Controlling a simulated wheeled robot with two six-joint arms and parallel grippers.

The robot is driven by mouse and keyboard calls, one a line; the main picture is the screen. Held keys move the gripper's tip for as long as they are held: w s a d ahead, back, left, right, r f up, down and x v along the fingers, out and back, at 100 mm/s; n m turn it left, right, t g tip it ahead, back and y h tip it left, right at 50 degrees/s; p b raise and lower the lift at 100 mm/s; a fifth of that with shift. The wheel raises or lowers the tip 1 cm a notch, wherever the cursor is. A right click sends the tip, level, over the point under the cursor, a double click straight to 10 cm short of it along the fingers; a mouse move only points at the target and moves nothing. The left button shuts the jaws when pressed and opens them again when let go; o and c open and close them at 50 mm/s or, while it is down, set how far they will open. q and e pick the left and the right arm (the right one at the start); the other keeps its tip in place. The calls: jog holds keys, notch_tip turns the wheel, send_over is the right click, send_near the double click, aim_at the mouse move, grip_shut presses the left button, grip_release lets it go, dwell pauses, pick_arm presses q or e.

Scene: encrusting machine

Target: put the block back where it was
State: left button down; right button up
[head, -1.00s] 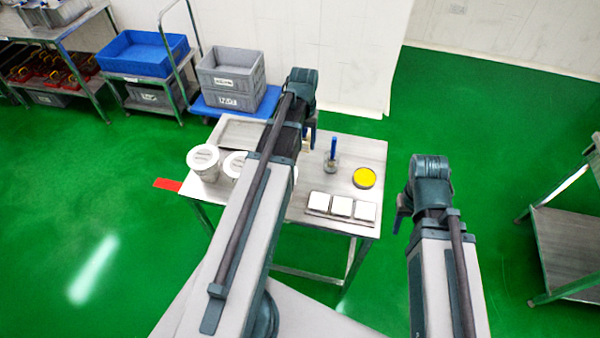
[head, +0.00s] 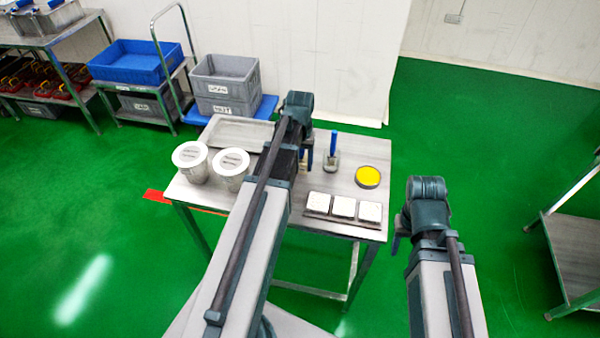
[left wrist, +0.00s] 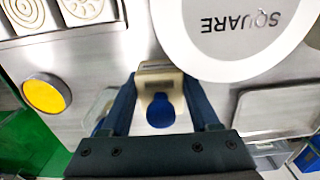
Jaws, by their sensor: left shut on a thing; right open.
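My left gripper (left wrist: 160,95) is shut on a beige block (left wrist: 155,72) with a rounded blue part (left wrist: 160,110), seen in the left wrist view. In the head view the left gripper (head: 305,150) is over the middle of the metal table, and the beige block (head: 303,165) is mostly hidden behind the arm. Whether the block touches the table cannot be told. My right gripper (head: 397,240) is open, out past the table's right side; its fingers are mostly hidden.
The table holds two white-lidded canisters (head: 190,160), a tray (head: 240,132), a blue-handled tool (head: 332,150), a yellow disc (head: 368,177) and three white squares (head: 343,207). A lid marked SQUARE (left wrist: 235,35) is close beside the held block in the wrist view.

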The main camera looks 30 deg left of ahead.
aim_at(300, 170)
pick_arm(q)
jog(key=shift+f+b, duration=1.3)
jog(key=shift+f, duration=0.45)
jog(key=shift+f, duration=0.2)
jog(key=shift+c, duration=0.6)
grip_release()
jog(key=shift+r, duration=0.2)
notch_tip(300, 170, up, 12)
jog(key=p, duration=1.2)
jog(key=shift+r, duration=0.1)
